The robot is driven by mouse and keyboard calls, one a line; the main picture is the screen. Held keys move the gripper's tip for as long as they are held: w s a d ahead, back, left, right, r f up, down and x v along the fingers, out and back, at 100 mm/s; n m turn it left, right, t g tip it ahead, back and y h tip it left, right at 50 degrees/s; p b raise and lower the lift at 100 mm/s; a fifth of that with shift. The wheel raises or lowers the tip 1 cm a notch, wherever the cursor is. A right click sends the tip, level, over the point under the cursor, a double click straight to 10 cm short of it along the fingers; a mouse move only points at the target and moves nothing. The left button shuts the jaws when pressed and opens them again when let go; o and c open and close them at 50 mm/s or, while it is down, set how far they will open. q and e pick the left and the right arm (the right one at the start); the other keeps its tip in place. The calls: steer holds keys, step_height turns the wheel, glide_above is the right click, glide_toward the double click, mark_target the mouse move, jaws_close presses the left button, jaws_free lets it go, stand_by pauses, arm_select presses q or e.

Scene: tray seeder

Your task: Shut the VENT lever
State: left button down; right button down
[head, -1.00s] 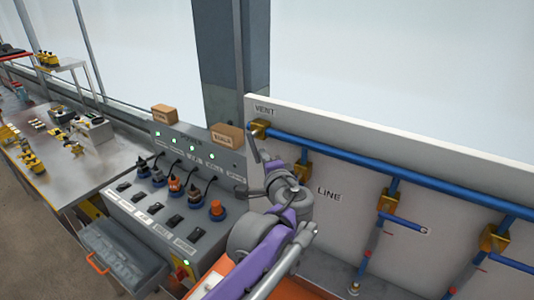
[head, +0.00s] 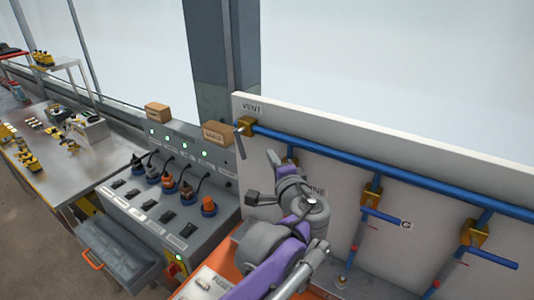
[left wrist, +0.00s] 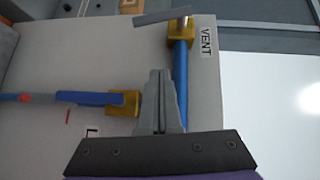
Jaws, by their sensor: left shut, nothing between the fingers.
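The VENT valve is a brass block (head: 245,125) at the left end of the blue top pipe, just under the VENT label (head: 251,107). In the left wrist view the brass block (left wrist: 181,29) shows near the top, with its grey lever (left wrist: 162,17) lying crosswise to the blue pipe. My left gripper (head: 272,157) is to the right of and below the valve in the head view. In the left wrist view its fingers (left wrist: 159,75) are together and empty, with a gap between them and the lever. My right gripper is out of view.
Other brass valves with blue levers (head: 385,217) hang along the white panel (head: 440,160). A power box (head: 160,205) with plugs and switches stands left of my arm. A cardboard box (head: 217,134) sits on its back. A grey bench (head: 60,165) is farther left.

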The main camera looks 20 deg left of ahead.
arm_select(q)
steer(key=v, duration=0.5)
steer(key=shift+s+a+r, duration=0.15)
steer(key=shift+a+r, duration=0.1)
steer(key=shift+a, duration=0.05)
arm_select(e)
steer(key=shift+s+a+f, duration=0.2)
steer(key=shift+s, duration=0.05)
arm_select(q)
steer(key=shift+s+a, duration=0.1)
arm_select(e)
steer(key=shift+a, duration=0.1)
arm_select(q)
steer(key=shift+f, duration=0.1)
